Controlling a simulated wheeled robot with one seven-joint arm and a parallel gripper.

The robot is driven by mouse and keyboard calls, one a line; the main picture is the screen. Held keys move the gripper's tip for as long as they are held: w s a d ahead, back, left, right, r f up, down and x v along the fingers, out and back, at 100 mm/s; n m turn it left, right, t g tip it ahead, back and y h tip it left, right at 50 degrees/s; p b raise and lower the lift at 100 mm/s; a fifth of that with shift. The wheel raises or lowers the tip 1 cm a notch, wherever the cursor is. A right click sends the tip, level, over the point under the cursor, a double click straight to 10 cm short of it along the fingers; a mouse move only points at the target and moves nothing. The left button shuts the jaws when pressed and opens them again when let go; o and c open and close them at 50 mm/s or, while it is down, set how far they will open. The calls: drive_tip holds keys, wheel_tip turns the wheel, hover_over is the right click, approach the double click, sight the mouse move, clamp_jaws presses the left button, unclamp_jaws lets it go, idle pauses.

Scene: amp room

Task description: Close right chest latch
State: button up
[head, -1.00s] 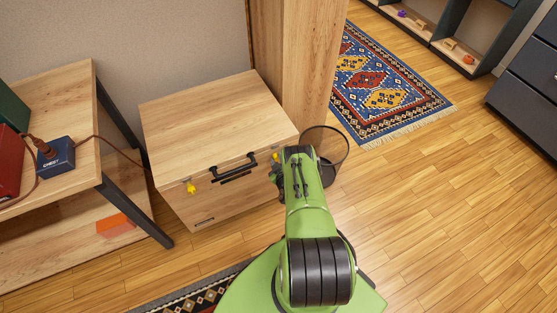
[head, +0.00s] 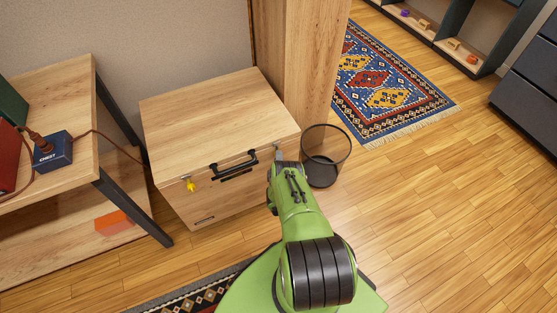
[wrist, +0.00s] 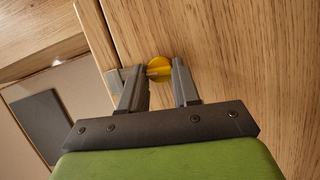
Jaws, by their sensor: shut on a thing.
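The wooden chest (head: 215,112) stands with its lid down, a black handle (head: 233,166) on its front. Its yellow left latch (head: 191,185) shows at the front left. The right latch is hidden by my arm in the head view, where only a small grey metal piece (head: 278,151) shows at the lid edge. In the wrist view the right latch's yellow knob (wrist: 159,69) lies between my fingertips beside a grey metal plate (wrist: 122,79). My gripper (wrist: 160,80) is shut on this knob; the exact contact is partly hidden.
A wire basket (head: 325,157) stands close to the right of the chest. A wooden shelf table (head: 62,178) with a blue box (head: 53,152) is at the left. A wooden post (head: 298,60) rises behind the chest. The floor at right is clear.

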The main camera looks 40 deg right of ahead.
drive_tip(key=shift+f+n, duration=0.1)
drive_tip(key=shift+n, duration=0.4)
idle(0.3)
drive_tip(key=o, duration=1.1)
drive_tip(key=shift+c, duration=0.2)
